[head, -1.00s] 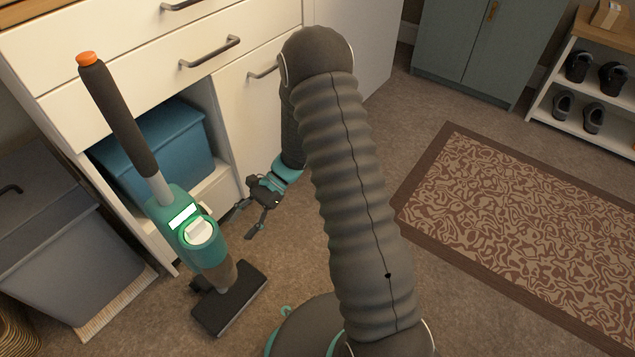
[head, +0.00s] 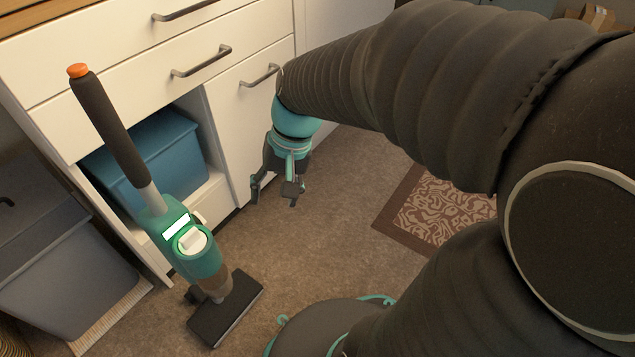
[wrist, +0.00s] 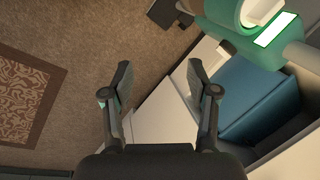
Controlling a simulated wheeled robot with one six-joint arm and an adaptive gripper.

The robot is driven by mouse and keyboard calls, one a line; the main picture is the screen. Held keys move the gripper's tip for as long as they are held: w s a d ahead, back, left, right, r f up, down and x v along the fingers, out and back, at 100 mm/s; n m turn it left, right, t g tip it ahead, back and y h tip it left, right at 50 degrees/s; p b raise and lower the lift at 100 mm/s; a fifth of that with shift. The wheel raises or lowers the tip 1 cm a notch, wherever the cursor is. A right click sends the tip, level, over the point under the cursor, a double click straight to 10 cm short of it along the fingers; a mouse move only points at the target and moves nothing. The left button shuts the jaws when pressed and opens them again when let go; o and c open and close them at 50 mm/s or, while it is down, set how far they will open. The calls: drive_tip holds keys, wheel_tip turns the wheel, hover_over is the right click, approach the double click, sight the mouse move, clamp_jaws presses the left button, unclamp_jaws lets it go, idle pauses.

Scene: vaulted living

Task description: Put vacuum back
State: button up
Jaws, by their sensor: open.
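The vacuum (head: 178,232) stands upright, tilted, in front of the white cabinet. It has a dark handle with an orange tip, a teal body with a lit panel, and a black floor head (head: 226,310) on the carpet. My gripper (head: 273,203) is open and empty, to the right of the vacuum and apart from it, in front of a cabinet door. In the wrist view my gripper's fingers (wrist: 158,82) are spread with nothing between them. Part of the teal vacuum body (wrist: 240,18) shows at the top right there.
The white cabinet (head: 245,129) has an open niche with a blue bin (head: 150,160). A grey bin (head: 70,270) stands at the left. A patterned rug (head: 440,212) lies at the right. Carpet between vacuum and rug is clear. My arm hides much of the right side.

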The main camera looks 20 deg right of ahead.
drive_tip(key=s+d+r+n+t+h, duration=0.3)
drive_tip(key=s+d+r+t, duration=0.2)
drive_tip(key=s+r, duration=0.2)
drive_tip(key=shift+s+d, duration=0.25)
drive_tip(key=shift+s, duration=0.15)
idle(2.2)
